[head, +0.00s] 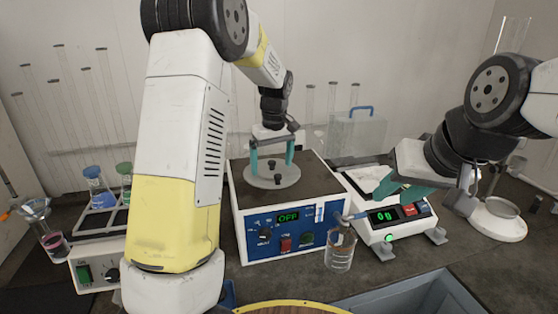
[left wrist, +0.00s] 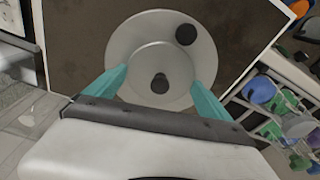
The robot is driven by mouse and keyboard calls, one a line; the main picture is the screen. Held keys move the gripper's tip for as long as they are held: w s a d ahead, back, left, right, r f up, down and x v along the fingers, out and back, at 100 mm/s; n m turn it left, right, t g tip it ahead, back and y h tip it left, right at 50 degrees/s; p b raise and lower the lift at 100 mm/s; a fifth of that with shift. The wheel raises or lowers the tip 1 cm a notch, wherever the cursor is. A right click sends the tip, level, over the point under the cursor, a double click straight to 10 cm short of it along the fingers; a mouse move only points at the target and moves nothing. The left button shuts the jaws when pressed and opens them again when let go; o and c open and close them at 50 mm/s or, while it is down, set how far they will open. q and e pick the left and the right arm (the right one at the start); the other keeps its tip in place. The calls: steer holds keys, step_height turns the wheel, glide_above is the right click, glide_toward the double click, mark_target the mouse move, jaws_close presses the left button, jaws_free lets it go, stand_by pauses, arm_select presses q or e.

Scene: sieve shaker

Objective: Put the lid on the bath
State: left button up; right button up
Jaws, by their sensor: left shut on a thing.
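The bath appears to be the white box (head: 290,205) with a blue panel reading OFF and a dark top. A round pale grey lid (head: 262,182) with dark knobs is over that top; I cannot tell whether it rests there or hangs just above. In the left wrist view the lid (left wrist: 125,45) has a raised inner disc with a central knob and a second knob near the rim. My left gripper (head: 271,167) is shut on the lid, its teal fingers on opposite sides of the inner disc. My right gripper (head: 400,190) is over the balance; its finger gap is unclear.
The balance (head: 388,235) reads 0 g beside the box. A glass beaker (head: 340,250) stands before the box. A rack with blue and green flasks (head: 95,190) is at left. A clear blue-handled container (head: 358,130) and tall tubes stand behind. A grey bin (head: 405,298) is at front right.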

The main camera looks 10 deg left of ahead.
stand_by(0.4)
arm_select(q)
steer(key=o, duration=1.1)
steer(key=shift+c, duration=0.2)
steer(key=shift+r, duration=0.1)
steer(key=shift+r, duration=2.9)
